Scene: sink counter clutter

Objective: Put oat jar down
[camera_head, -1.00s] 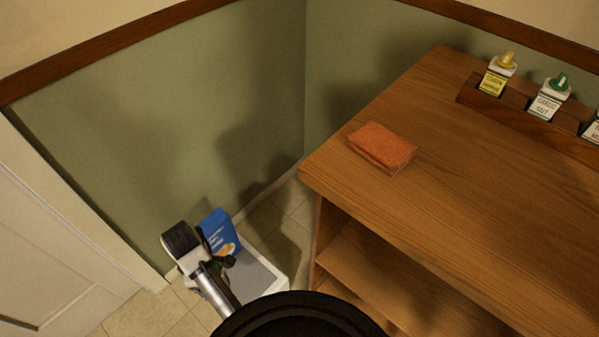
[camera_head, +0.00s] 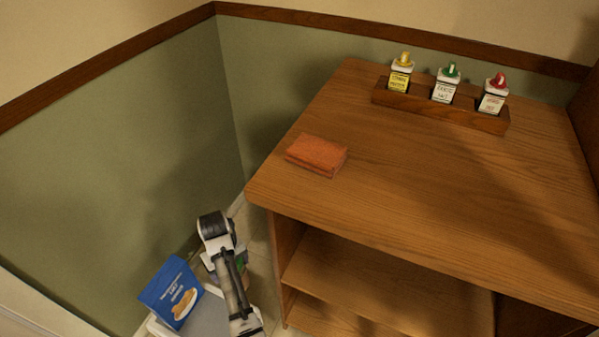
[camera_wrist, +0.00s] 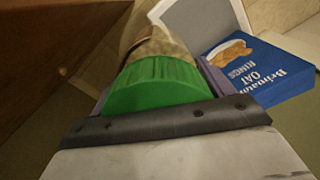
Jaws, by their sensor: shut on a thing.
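My gripper (camera_wrist: 160,84) is shut on the oat jar, a jar with a ribbed green lid (camera_wrist: 158,88) and a brownish body beyond it. The lid faces the wrist camera, and the rest of the jar is partly hidden behind it. In the head view my gripper (camera_head: 228,266) hangs low, left of the wooden counter and below its top.
Open shelves (camera_head: 370,280) are below. A blue oat rings box (camera_head: 172,292) stands at a white bin (camera_head: 208,312).

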